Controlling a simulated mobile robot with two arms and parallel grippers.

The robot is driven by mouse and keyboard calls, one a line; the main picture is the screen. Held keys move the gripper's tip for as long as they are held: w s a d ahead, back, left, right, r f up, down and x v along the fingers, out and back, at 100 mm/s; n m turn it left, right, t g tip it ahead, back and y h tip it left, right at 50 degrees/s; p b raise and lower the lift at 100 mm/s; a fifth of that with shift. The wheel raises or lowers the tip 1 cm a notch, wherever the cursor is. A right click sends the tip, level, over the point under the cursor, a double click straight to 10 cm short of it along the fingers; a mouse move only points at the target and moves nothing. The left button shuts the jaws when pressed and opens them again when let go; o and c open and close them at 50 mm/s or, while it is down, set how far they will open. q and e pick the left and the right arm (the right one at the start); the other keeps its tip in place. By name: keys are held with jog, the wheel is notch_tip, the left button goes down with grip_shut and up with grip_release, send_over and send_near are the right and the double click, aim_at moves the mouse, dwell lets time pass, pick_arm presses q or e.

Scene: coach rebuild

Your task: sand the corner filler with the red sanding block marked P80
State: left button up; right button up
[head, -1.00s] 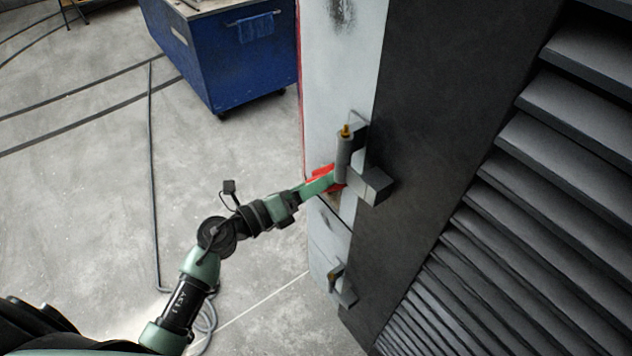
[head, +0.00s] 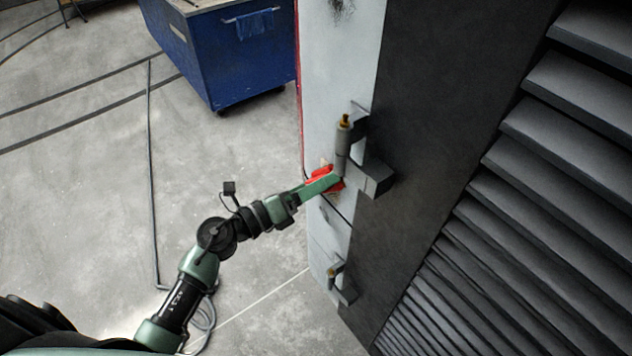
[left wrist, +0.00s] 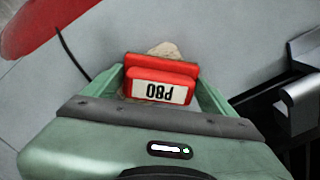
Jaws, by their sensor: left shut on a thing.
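My left gripper (head: 324,183) is shut on the red sanding block (left wrist: 160,83), whose white label reads P80, upside down in the left wrist view. In the head view the red block (head: 326,174) shows partly behind the green fingers, at the pale panel. The tan corner filler (left wrist: 164,49) shows just beyond the block's far edge in the left wrist view; the block covers the rest. The block seems to lie against the panel, but I cannot tell contact for sure. My right gripper is not in view.
A grey hinge with a brass pin (head: 345,122) stands out close to the right of my gripper. A second hinge (head: 341,286) sits lower. Dark louvres (head: 540,140) fill the right. A blue cabinet (head: 228,65) stands at the back; a cable (head: 151,180) lies on the floor.

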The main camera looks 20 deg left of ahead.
pick_arm(q)
jog(key=shift+f+b, duration=3.05)
jog(key=shift+f, duration=0.6)
notch_tip(320, 180, up, 12)
jog(key=p, duration=1.1)
jog(key=shift+w+a+f, duration=0.1)
jog(key=shift+w+f, duration=0.05)
jog(key=shift+f, duration=0.05)
notch_tip(320, 180, down, 12)
jog(key=b, duration=1)
jog(key=shift+r, duration=0.3)
jog(key=b, duration=0.2)
send_near(329, 196)
jog(key=shift+w, duration=0.15)
jog(key=shift+a, duration=0.1)
